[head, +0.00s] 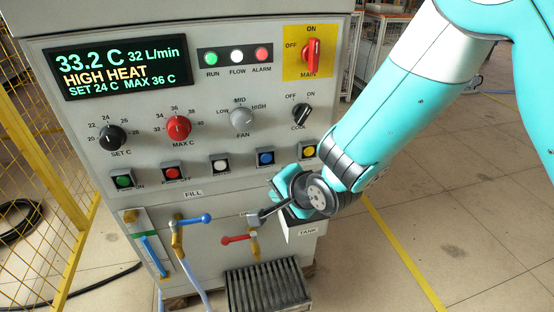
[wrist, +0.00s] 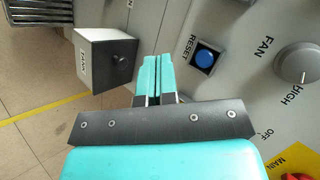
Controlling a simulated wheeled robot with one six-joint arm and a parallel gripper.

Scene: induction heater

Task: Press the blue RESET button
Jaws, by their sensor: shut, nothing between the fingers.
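The blue RESET button (head: 265,157) sits in a dark square housing in the button row of the grey panel, between the white and yellow buttons. In the wrist view the button (wrist: 205,58) is to the right of my fingertips, with the RESET label beside it. My gripper (wrist: 158,62) is shut and empty, its two teal fingers side by side. In the head view my gripper (head: 283,195) is in front of the panel, below and slightly right of the button, partly hidden by my wrist. The fingertips look apart from the button.
A tank box (wrist: 105,58) juts out left of my fingers in the wrist view. Below the panel are a blue-handled valve (head: 193,220), a red-handled valve (head: 238,239) and a grate (head: 268,287). The display (head: 118,67) reads HIGH HEAT. A yellow fence (head: 35,160) stands left.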

